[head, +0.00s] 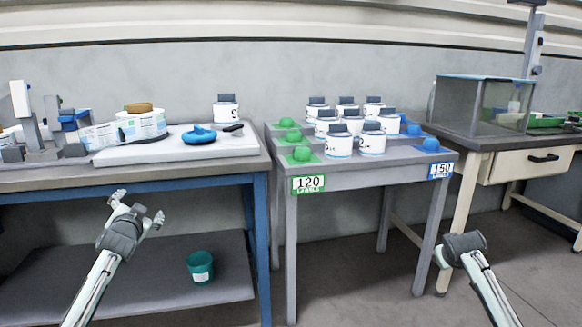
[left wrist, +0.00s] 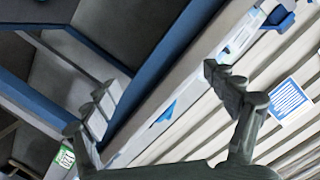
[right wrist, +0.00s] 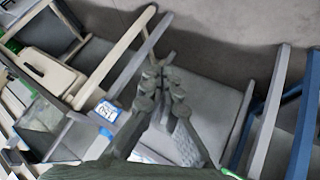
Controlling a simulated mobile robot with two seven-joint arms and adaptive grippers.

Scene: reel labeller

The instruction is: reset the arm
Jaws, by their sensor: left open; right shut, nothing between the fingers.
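My left gripper (head: 137,205) is open and empty in the head view, in front of the left workbench and below its top. Its spread fingers also show in the left wrist view (left wrist: 165,100). My right gripper (head: 460,247) is at the lower right of the head view, in front of the right bench, with its fingers hard to make out there. In the right wrist view its fingers (right wrist: 165,75) are close together with nothing between them.
A green bucket (head: 200,267) stands on the lower shelf. A clear-sided box (head: 480,105) stands right.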

